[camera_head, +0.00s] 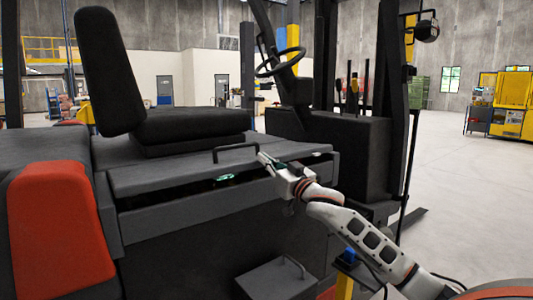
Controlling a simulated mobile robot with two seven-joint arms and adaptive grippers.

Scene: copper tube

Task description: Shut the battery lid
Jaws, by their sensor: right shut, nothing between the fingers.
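The battery lid (190,173) is a dark flat panel below the seat of a forklift. It is slightly raised, with a narrow gap along its front edge where a small green thing (226,178) shows. A black bar handle (236,147) stands on the lid's top. My right gripper (265,158) is shut and empty. It is at the right part of the lid, just right of the handle; I cannot tell whether it touches the lid. My left gripper is not in view.
The black seat (190,126) rises behind the lid, and the steering wheel (280,62) is beyond it. A step with a handle (277,280) juts out below. An orange-red body panel (60,230) is at left. Open floor (470,200) lies at right.

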